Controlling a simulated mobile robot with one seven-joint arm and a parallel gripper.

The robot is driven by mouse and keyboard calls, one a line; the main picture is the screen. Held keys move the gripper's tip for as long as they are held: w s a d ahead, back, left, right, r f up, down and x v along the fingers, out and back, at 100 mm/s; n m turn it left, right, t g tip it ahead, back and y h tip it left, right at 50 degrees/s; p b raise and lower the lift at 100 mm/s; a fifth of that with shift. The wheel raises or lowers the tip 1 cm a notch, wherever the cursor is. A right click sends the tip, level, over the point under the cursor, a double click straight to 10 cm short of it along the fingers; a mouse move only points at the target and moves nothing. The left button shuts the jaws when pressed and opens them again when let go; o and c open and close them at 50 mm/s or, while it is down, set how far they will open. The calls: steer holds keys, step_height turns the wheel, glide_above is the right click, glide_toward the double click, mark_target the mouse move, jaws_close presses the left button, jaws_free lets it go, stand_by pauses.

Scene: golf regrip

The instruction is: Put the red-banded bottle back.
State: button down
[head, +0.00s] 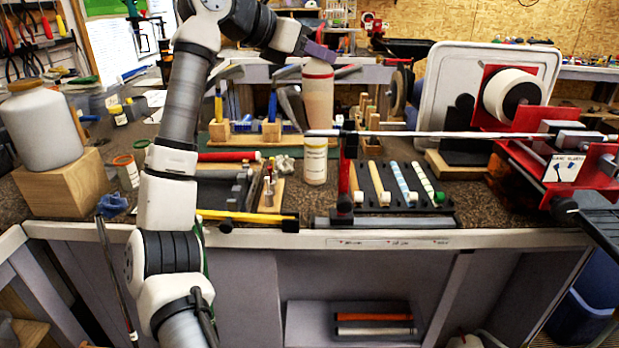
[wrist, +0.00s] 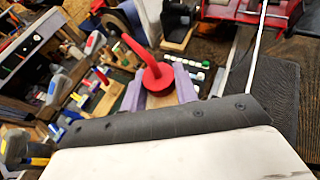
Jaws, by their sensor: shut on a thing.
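The red-banded bottle (head: 318,97) is a tan squeeze bottle with a red band near its top. My gripper (head: 320,54) has its purple fingers closed around the bottle's top, and the bottle hangs roughly upright. In the wrist view the bottle's red cap and curved spout (wrist: 157,75) sit between the purple fingers (wrist: 168,86). In the head view the bottle's base shows just above a small white, labelled jar (head: 315,162); I cannot tell whether it is behind the jar or over it.
A golf shaft (head: 430,134) lies level across a red clamp (head: 345,170) to the right. Several grips lie on a dark rack (head: 395,185). A wooden tool holder (head: 243,134) stands left of the bottle. A large white jar (head: 42,125) stands on a wooden block at far left.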

step_height(320, 180, down, 19)
steer(key=p, duration=0.1)
steer(key=shift+p, duration=0.4)
steer(key=shift+f, duration=0.2)
steer(key=c, duration=1.1)
jaws_free()
steer(key=b+v, duration=0.3)
steer(key=v, duration=0.9)
steer(key=shift+r, duration=0.2)
